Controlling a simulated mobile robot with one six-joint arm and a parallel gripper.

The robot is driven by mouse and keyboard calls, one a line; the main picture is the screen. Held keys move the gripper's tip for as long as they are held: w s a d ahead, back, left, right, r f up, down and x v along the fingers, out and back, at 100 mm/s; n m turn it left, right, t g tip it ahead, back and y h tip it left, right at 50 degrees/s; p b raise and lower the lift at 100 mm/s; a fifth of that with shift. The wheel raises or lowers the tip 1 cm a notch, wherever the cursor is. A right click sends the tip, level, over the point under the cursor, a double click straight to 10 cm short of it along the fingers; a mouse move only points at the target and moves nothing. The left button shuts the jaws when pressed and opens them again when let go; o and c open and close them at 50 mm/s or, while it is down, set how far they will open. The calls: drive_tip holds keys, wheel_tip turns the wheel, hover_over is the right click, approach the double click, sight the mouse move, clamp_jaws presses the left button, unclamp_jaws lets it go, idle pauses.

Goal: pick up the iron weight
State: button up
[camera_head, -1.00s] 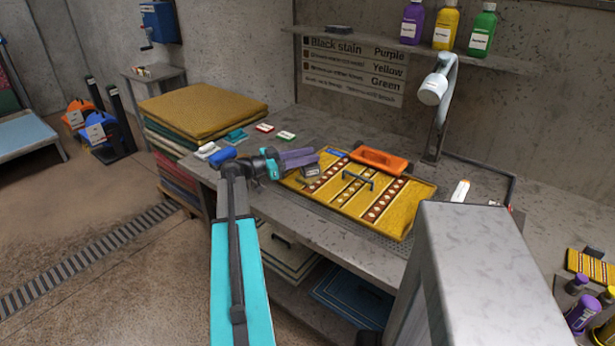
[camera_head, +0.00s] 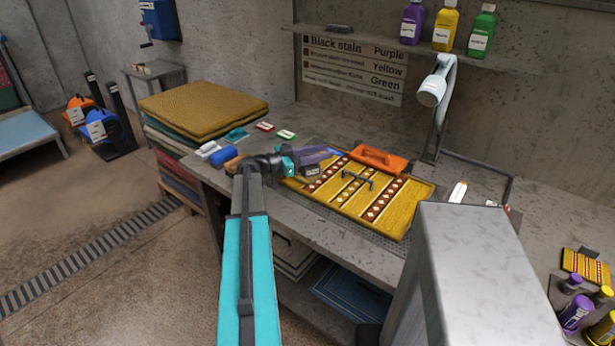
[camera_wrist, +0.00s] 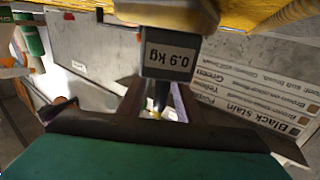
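The iron weight (camera_wrist: 169,56) is a dark grey block with a white "0.9 kg" label, upside down in the wrist view. In the head view the weight (camera_head: 311,171) stands at the left edge of the yellow patterned rug (camera_head: 418,205), by the fingertips. My gripper (camera_wrist: 160,92) points at the weight. Its two dark fingers stand apart, with a gap between them, and the weight shows just beyond their tips. Whether they touch it is hidden.
An orange tool (camera_head: 379,160) and a dark handle (camera_head: 357,179) lie on the rug. A blue item (camera_head: 223,157) and small coloured blocks lie on the bench's left side. A lamp (camera_head: 434,91) stands behind. A grey block-like surface (camera_head: 470,235) is at front right.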

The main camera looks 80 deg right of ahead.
clamp_jaws()
drive_tip(key=shift+r, duration=0.1)
idle(1.2)
